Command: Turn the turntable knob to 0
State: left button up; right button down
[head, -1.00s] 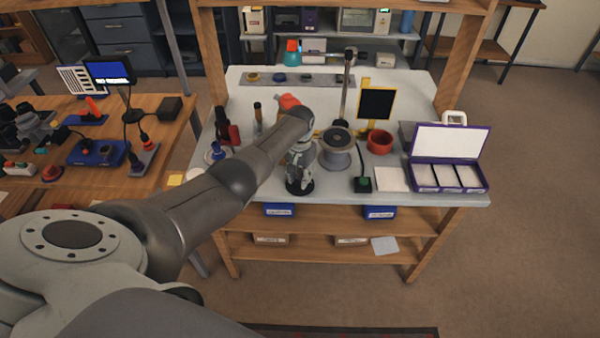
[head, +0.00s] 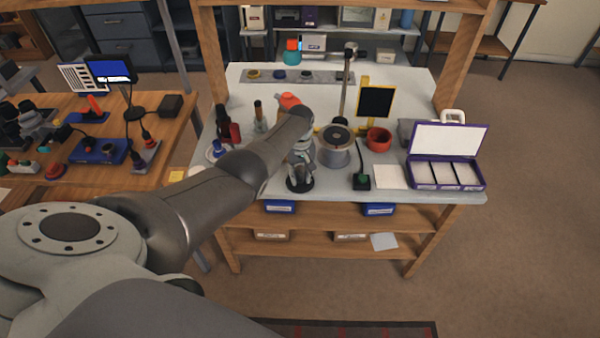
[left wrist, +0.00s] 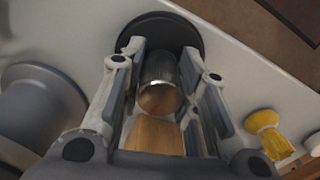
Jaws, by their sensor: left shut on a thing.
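A metallic cylindrical knob (left wrist: 160,72) stands over a round black disc (left wrist: 185,32) in the left wrist view. The black disc also shows in the head view (head: 300,187), near the table's front edge. My left gripper (left wrist: 163,55) points down at it, with one finger on each side of the knob, and is shut on it. In the head view the gripper (head: 300,176) and arm hide the knob, and I cannot read any dial marks. A grey round pedestal with a dark top (head: 335,155) stands just right of the gripper. My right gripper is not in view.
A red ring (head: 379,140), a green-and-black piece (head: 361,181) and a purple case with an open lid (head: 445,175) stand to the right. Dark and red bottles (head: 234,133) stand left of the arm. A black panel (head: 376,102) stands behind.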

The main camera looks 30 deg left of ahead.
aim_at(300, 168)
pick_arm(q)
jog(key=shift+w+r, duration=0.1)
dwell(0.4)
jog(key=o, duration=1)
notch_tip(300, 168, up, 12)
dwell(0.6)
